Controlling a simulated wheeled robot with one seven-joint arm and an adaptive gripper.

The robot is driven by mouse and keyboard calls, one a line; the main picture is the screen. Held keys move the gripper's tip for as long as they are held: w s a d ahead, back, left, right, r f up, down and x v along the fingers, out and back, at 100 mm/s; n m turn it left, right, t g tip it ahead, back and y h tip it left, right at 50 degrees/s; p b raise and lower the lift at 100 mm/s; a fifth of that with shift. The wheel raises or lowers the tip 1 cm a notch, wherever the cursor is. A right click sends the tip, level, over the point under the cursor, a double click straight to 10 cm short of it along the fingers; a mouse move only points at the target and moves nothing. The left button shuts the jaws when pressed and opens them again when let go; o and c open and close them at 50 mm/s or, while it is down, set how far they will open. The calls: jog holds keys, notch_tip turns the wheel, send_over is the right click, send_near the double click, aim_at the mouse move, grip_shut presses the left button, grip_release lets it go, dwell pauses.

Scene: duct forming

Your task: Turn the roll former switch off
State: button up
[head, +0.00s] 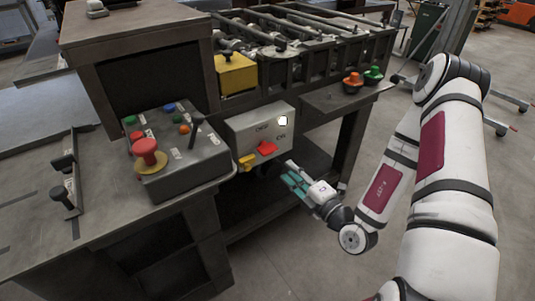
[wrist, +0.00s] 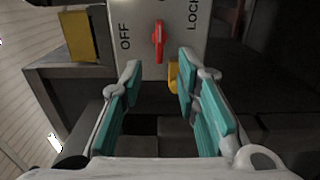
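The roll former switch is a red rotary handle (head: 266,148) on the front of a light grey box (head: 240,127) under the machine's edge. The handle also shows in the wrist view (wrist: 158,42), standing lengthwise up the picture, with the word OFF to its left and LOCK to its right. My gripper (head: 292,178) is in front of and to the right of the box in the head view. In the wrist view its teal-padded fingers (wrist: 158,82) are spread apart with nothing between them. The red handle lies beyond the fingertips, between them in the picture, and looks apart from them.
A yellow part (head: 246,162) sits at the box's lower edge. A control panel (head: 190,165) with a red mushroom button (head: 147,152) stands to its left. Orange (head: 353,79) and green (head: 374,73) buttons sit on a ledge to the right. Open floor lies right of the bench.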

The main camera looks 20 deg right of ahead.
aim_at(272, 153)
jog(key=b+x, duration=0.1)
jog(key=x, duration=1)
jog(key=shift+w, duration=0.1)
grip_shut()
